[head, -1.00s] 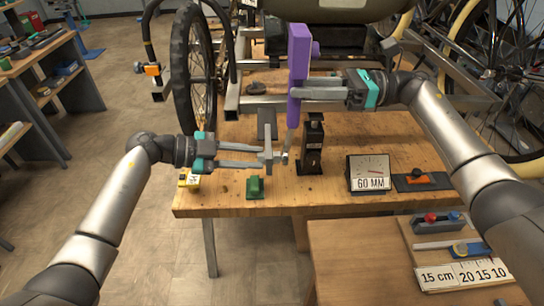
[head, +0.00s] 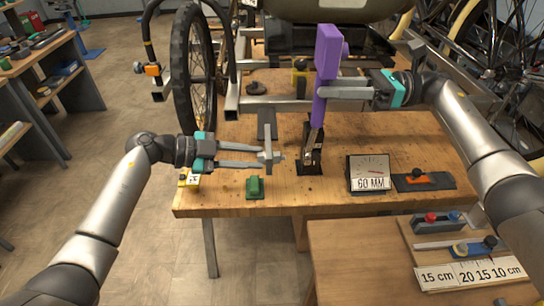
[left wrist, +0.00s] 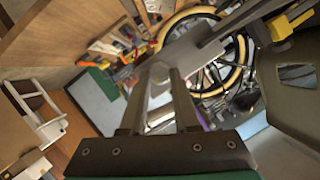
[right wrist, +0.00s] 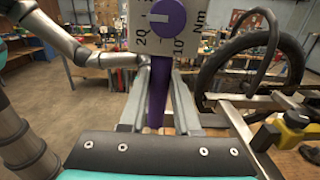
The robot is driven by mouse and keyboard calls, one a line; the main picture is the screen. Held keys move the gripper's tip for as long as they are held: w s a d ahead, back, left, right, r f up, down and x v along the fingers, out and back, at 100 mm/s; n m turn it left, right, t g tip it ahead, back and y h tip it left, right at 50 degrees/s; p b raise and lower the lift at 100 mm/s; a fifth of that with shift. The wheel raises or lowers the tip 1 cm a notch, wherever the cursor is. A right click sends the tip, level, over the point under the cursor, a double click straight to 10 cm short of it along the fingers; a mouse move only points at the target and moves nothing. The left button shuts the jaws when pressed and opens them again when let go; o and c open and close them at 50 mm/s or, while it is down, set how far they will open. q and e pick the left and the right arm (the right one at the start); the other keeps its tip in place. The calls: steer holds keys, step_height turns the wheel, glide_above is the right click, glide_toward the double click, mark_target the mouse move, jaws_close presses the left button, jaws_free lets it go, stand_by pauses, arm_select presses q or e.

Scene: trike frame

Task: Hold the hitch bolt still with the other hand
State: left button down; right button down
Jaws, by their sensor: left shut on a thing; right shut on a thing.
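My left gripper (head: 262,158) is shut at a small grey metal piece on the end of a grey bar (head: 266,122), where the hitch bolt (head: 277,157) appears to be. The bolt is small and partly hidden by the fingertips. In the left wrist view the fingers (left wrist: 159,75) close at the grey bar. My right gripper (head: 325,92) is shut on a purple torque wrench (head: 327,55), held upright and slightly tilted. Its thin metal tip (head: 312,148) points down, right of the bolt and apart from it. The wrench's dial (right wrist: 166,20) shows in the right wrist view.
A black stand (head: 309,166) is behind the wrench tip. A gauge reading 60 MM (head: 369,173), an orange-handled tool on a dark plate (head: 421,179) and a green block (head: 254,188) sit on the wooden bench (head: 330,194). The trike wheel (head: 190,75) stands at the back left.

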arm_select(q)
steer(key=c, duration=0.6)
jaws_free()
steer(key=shift+o, duration=0.2)
steer(key=shift+a, duration=0.1)
